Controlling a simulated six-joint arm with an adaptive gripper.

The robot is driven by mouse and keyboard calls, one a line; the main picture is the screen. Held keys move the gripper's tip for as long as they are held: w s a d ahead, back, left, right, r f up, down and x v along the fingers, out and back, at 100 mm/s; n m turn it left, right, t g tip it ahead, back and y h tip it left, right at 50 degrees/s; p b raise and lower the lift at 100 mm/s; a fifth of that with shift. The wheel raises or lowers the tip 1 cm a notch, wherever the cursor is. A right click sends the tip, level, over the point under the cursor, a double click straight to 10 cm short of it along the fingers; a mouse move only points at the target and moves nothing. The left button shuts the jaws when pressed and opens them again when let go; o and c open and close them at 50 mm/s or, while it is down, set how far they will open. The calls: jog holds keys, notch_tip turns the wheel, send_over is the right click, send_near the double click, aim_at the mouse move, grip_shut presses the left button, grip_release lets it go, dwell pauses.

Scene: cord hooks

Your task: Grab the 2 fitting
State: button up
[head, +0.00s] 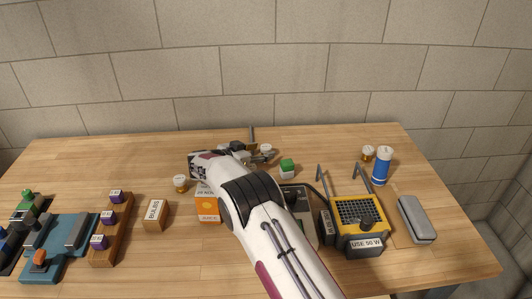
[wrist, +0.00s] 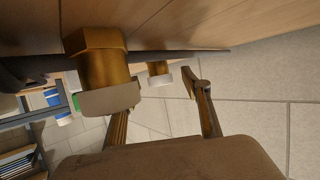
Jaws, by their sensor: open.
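Brass fittings with pale caps stand on the bench. In the head view one is left of my arm (head: 180,185), one is just beyond my wrist (head: 266,148), and one is near the blue bottle (head: 368,154). I cannot read a number on any of them. In the wrist view a large brass hex fitting (wrist: 98,62) is close to the camera, by the left finger. A smaller brass fitting (wrist: 158,73) lies farther off, between the fingertips in the picture. My gripper (wrist: 155,98) is open, with nothing between its fingers. My arm hides part of the bench behind it.
A blue bottle (head: 381,168), a grey case (head: 416,219) and a yellow station (head: 358,236) labelled "USE 50 W" are at right. A green-topped block (head: 287,168) is near my wrist. An orange box (head: 207,207), a "BULBS" box (head: 154,214) and a wooden rack (head: 112,232) are at left.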

aim_at(262, 150)
jog(key=shift+x, duration=1.75)
jog(key=shift+r, duration=0.15)
jog(key=c, duration=1.3)
